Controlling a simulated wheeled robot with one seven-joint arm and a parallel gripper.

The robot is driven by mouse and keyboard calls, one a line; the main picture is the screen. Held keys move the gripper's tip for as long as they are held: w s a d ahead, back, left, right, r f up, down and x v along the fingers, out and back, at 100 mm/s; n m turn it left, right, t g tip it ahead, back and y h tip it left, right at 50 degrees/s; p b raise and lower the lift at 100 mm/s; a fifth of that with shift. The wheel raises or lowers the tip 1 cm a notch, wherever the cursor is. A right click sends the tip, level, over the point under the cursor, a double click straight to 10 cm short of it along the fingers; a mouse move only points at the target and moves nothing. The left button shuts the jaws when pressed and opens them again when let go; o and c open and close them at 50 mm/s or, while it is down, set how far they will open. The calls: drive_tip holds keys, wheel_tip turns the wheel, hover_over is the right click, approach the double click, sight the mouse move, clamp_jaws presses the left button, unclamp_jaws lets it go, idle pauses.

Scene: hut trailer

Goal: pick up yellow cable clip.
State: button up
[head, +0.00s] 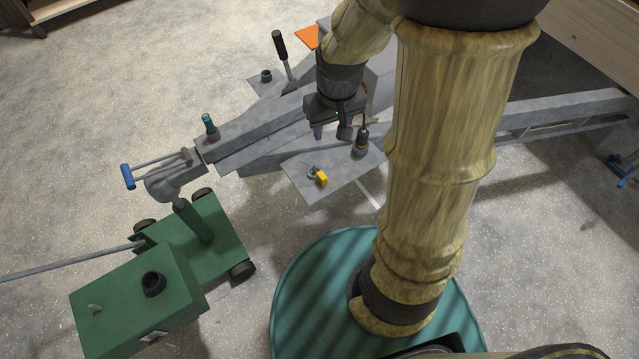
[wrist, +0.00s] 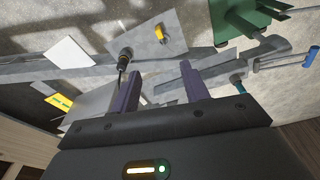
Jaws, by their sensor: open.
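The yellow cable clip (head: 321,178) is a small block near the front edge of a flat grey plate (head: 301,189) beside the trailer beam. It also shows in the wrist view (wrist: 159,32), on the same plate, beyond the gap between the fingers. My gripper (head: 331,131) is open and empty above the trailer frame, up and to the right of the clip in the head view. Its two purple fingers stand apart in the wrist view (wrist: 158,84). The clip is clear of the fingers. A small grey metal piece (head: 312,170) sits right beside the clip.
A dark upright tool (head: 362,138) stands on the plate's right end, close to my gripper. A black-handled lever (head: 281,50) and a teal-capped object (head: 209,125) stand on the trailer. A green wheeled cart (head: 140,285) is at lower left. Floor left of the trailer is open.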

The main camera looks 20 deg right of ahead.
drive_tip(key=w+f+n+b, duration=0.1)
drive_tip(key=w+f+b, duration=0.3)
drive_tip(key=f, duration=0.4)
drive_tip(key=w+f+n+g+b, duration=0.1)
drive_tip(key=w+f+b, duration=0.3)
drive_tip(key=f, duration=0.4)
drive_tip(key=shift+w+a+g+b, duration=0.15)
drive_tip(key=shift+w+g+b, duration=0.2)
drive_tip(key=shift+b, duration=0.5)
drive_tip(key=b, duration=0.2)
hover_over(320, 172)
drive_tip(key=f, duration=1.1)
drive_tip(key=shift+s+a+f, duration=0.15)
drive_tip(key=shift+a+f, duration=0.05)
drive_tip(key=shift+f, duration=0.4)
drive_tip(key=f, duration=0.2)
drive_tip(key=f+b, duration=0.1)
drive_tip(key=f, duration=0.2)
drive_tip(key=shift+w+d+f, duration=0.1)
drive_tip(key=shift+w+d, duration=0.05)
drive_tip(key=shift+w, duration=0.05)
